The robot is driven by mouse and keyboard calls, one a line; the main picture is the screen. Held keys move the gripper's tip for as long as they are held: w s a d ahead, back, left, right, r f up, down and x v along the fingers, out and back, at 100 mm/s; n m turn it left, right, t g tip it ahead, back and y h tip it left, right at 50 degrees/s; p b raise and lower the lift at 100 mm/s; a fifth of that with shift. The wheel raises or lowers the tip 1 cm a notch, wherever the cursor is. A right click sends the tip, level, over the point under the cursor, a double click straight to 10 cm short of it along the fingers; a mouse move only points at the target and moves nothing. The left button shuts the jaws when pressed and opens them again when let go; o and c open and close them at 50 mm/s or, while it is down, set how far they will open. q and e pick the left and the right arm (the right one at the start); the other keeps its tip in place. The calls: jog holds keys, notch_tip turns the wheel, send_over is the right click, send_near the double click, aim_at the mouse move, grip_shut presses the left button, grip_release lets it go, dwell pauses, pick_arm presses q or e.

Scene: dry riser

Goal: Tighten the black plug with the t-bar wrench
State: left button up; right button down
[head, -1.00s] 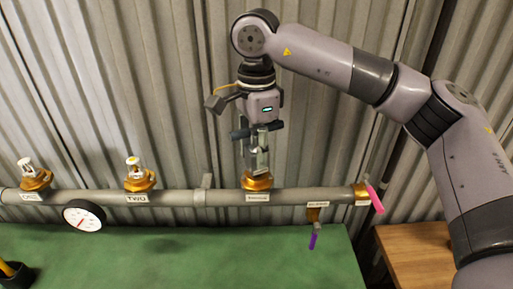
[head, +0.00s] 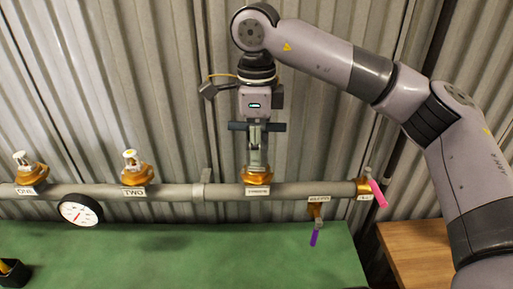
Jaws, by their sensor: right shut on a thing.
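My right gripper (head: 256,128) points straight down over the third brass fitting (head: 257,175) on the grey pipe (head: 220,191). It is shut on the t-bar wrench (head: 275,127), whose dark crossbar sticks out on both sides of the fingers. The wrench's lower end stands in or on the fitting, upright. The black plug is hidden under the wrench and fingers, so I cannot tell how it sits. My left gripper is out of view.
White-topped sprinkler heads stand on fittings labelled ONE (head: 22,160) and TWO (head: 131,160). A gauge (head: 80,211) hangs below the pipe. A pink lever (head: 377,192) and a purple lever (head: 314,237) are at the right. The green table (head: 180,255) is mostly clear.

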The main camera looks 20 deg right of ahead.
jog(key=shift+m, duration=1.1)
jog(key=shift+n, duration=0.7)
jog(key=shift+r, duration=0.15)
jog(key=shift+r+p, duration=3.4)
jog(key=shift+r, duration=1.3)
